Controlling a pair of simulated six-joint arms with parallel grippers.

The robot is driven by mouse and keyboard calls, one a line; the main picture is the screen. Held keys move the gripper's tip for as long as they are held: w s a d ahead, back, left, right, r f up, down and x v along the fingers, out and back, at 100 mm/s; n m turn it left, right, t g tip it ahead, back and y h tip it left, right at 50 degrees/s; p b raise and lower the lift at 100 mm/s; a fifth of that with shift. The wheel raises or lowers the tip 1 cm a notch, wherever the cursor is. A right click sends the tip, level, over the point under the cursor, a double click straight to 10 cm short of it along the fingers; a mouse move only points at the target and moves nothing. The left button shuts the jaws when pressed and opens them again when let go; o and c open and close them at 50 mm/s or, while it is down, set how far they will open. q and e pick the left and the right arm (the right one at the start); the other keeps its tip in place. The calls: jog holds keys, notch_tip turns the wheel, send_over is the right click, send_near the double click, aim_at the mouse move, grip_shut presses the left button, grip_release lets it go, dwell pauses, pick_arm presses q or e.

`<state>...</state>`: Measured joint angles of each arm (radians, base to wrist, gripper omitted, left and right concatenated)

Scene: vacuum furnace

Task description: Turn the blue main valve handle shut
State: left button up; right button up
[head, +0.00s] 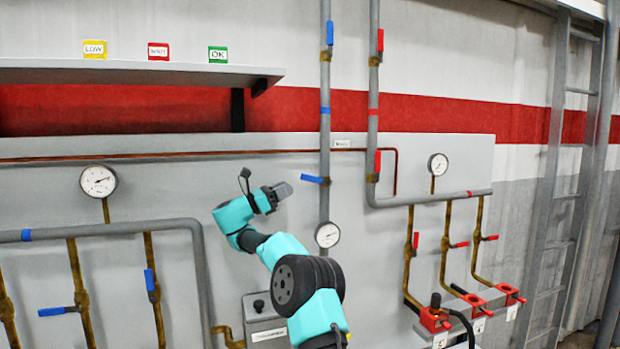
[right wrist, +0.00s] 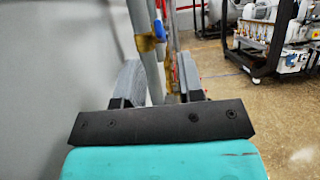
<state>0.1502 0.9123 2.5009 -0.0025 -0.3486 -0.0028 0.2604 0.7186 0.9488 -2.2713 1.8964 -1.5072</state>
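A blue valve handle (head: 314,180) sticks out to the left, almost level, from the upright grey pipe in the middle of the head view. I take it as the main valve handle, but the small label beside the pipe is too small to read. My right gripper (head: 283,190) is just left of this handle, apart from it. In the right wrist view its two fingers (right wrist: 158,88) are spread with nothing held. Beyond them is a pipe with a brass valve and a blue handle (right wrist: 158,31). My left gripper is not in view.
Another blue handle (head: 330,33) is higher on the same pipe, and a gauge (head: 328,235) is below. Red handles (head: 377,161) are on the pipe to the right. A shelf (head: 140,73) with coloured signs is at upper left. Blue-handled valves (head: 150,280) are at lower left.

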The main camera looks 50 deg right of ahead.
aim_at(310, 176)
jog(key=x, duration=0.9)
jog(key=shift+s+d, duration=0.1)
jog(key=shift+d, duration=0.05)
jog(key=shift+c, duration=0.5)
grip_shut()
